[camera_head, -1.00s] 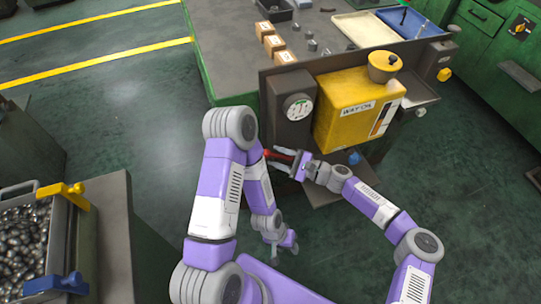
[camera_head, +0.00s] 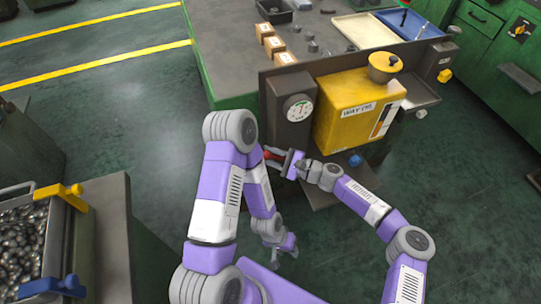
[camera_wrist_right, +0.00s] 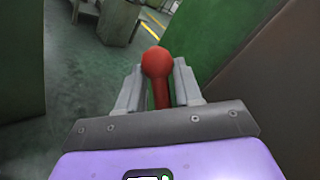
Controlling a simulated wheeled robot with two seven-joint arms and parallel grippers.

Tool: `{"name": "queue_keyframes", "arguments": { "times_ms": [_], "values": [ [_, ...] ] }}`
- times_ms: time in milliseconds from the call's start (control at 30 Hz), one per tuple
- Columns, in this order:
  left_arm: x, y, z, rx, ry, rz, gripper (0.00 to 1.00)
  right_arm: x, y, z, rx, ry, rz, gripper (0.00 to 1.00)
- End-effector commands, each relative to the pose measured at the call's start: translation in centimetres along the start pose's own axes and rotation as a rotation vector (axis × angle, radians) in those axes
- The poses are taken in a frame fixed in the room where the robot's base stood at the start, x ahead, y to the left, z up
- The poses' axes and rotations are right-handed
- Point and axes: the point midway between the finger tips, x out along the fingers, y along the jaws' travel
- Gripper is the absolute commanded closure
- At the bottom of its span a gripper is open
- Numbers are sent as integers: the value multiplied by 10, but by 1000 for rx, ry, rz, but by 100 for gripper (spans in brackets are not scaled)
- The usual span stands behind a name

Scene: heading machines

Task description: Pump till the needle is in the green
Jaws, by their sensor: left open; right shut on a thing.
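The round white pressure gauge (camera_head: 298,108) sits on a grey box at the front of the bench. Its face shows a little green, but the needle is too small to read. The red pump handle (camera_head: 272,155) is below the gauge, partly hidden by my left arm. My right gripper (camera_head: 287,162) is shut on it. In the right wrist view, the handle's round red knob (camera_wrist_right: 157,62) stands between the two fingers of my right gripper (camera_wrist_right: 158,80). My left gripper (camera_head: 286,246) hangs open and empty, low in front of the bench.
A yellow oil tank (camera_head: 357,108) with a yellow cap stands right of the gauge. A blue knob (camera_head: 355,160) is below it. The bench top (camera_head: 235,50) holds small boxes and trays. A bin of metal parts (camera_head: 22,240) is at lower left. The floor between is clear.

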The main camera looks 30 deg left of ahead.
Motion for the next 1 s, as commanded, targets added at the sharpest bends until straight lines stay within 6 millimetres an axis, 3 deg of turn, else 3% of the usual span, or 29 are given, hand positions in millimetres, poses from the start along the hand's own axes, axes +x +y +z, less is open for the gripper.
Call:
{"name": "queue_keyframes", "arguments": {
  "times_ms": [333,733,767,800,1000],
  "values": [
    [17,-6,-1,0,0,0,56,-12,-18,3,139,-111,-94,100],
    [17,-6,-1,0,0,0,56,-16,-24,6,171,-138,-116,100],
    [17,-6,-1,0,0,0,56,-16,-24,6,171,-138,-116,61],
    [17,-6,-1,0,0,0,56,-16,-24,6,171,-138,-116,56],
    [17,-6,-1,0,0,0,56,-16,-25,6,170,-137,-118,56]
  ]
}}
